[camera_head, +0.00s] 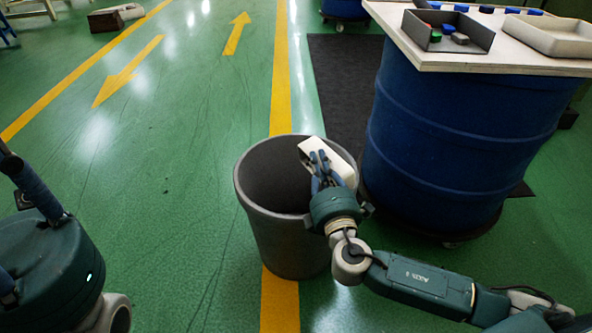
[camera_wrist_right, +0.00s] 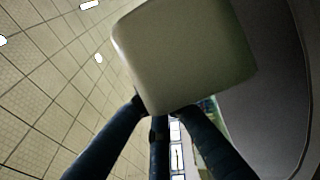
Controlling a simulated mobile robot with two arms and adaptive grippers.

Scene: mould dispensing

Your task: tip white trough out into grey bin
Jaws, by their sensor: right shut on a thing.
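The white trough (camera_head: 311,147) is tilted at the right rim of the grey bin, over its mouth. My right gripper (camera_head: 322,168) is shut on it with blue fingers. In the right wrist view, a plain pale face of the trough (camera_wrist_right: 185,55) fills the middle above the fingers; its inside is hidden. The grey bin (camera_head: 282,240) stands upright on the floor; its visible inner wall is bare and its bottom is hidden. Its dark wall (camera_wrist_right: 270,85) also shows in the wrist view. My left gripper (camera_head: 35,190) is partly cut off at the left edge.
A blue drum (camera_head: 460,140) right of the bin carries a pale board (camera_head: 440,52). On the board are a dark open box (camera_head: 476,33) with small coloured pieces, a cream tray (camera_head: 553,40) and several blue pieces. Green floor left of the bin is clear.

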